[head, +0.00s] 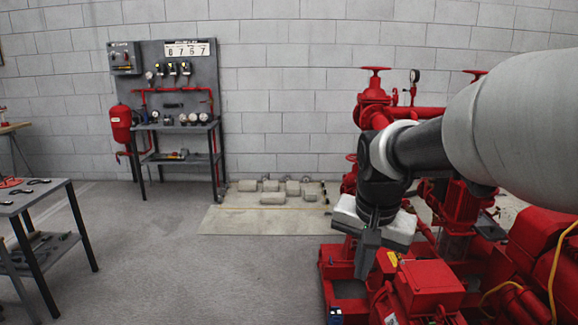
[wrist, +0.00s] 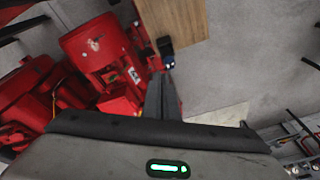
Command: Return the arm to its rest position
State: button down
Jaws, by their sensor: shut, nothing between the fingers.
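My gripper (head: 367,256) is at the right of the head view, pointing down, with its dark fingers shut and nothing held. It hangs over the front part of the red pumpset (head: 430,285). My grey and black arm reaches in from the right edge and hides part of the pumpset's pipework. In the wrist view the closed fingers (wrist: 163,92) stand out above the grey gripper body, with red pumpset parts (wrist: 95,40) to their left. I cannot tell from these frames whether the fingers touch the pumpset.
A grey panel bench (head: 180,130) with gauges and a red tank (head: 121,124) stands at the back wall. A pale mat (head: 240,222) with several blocks lies on the floor. A tool table (head: 40,200) is at left. The middle floor is clear.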

jog(key=s+r+n+t, duration=0.3)
jog(key=s+n, duration=0.3)
jog(key=s, duration=1)
notch_tip(320, 180, up, 21)
jog(key=p, duration=2.1)
jog(key=shift+w+f, duration=0.1)
jog(key=shift+f, duration=0.1)
jog(key=w+f+g+b, duration=0.1)
jog(key=w+f+b, duration=0.7)
jog(key=w+f, duration=0.5)
jog(key=w+a+f+g+b, duration=0.1)
jog(key=w+f+b, duration=0.8)
jog(key=f, duration=1.2)
jog(key=w, duration=0.4)
jog(key=shift+w+f, duration=0.2)
jog(key=shift+w, duration=0.05)
